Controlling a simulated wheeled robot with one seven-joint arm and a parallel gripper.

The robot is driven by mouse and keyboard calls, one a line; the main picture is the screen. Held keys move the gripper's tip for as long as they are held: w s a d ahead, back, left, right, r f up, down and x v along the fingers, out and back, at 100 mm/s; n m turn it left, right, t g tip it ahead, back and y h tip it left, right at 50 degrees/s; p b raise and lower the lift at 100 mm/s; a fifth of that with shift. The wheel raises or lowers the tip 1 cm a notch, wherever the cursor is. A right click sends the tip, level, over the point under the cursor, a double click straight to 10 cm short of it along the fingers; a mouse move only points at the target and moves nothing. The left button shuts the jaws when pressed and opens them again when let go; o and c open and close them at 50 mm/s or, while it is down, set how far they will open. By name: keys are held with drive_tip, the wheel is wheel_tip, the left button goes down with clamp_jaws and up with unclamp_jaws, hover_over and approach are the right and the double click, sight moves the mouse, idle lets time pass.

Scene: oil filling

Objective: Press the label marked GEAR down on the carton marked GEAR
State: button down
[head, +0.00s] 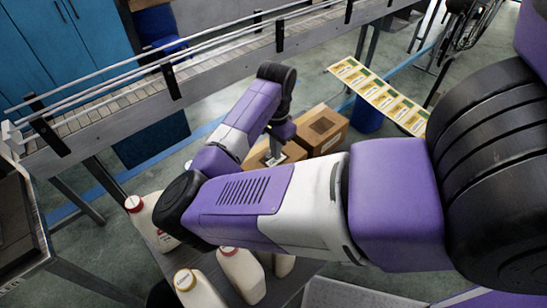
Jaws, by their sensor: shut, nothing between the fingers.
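Two brown cardboard cartons stand side by side past my arm. The right carton (334,137) has a darker square patch on top. The left carton (292,151) is partly hidden by my arm and shows a small pale patch, perhaps a label (274,159), on top. I cannot read GEAR on either carton or on the patch. My gripper (275,152) is small and dark in this view. It points down over the left carton's top, close to the pale patch, shut and holding nothing. I cannot tell whether it touches the patch.
A strip of yellow-and-white cards (380,94) lies at the right, behind the cartons. White jugs (240,274) with red or tan caps stand at the front. A conveyor (130,100) with rails crosses the back left. A blue cabinet (85,45) stands behind it.

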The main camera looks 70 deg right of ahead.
drive_tip(key=shift+f+b, duration=0.4)
drive_tip(key=shift+f, duration=0.35)
idle(0.6)
drive_tip(key=shift+r, duration=0.15)
wheel_tip(320, 180, up, 8)
drive_tip(key=p, duration=0.6)
idle(0.4)
drive_tip(key=shift+s+d, duration=0.1)
idle(0.4)
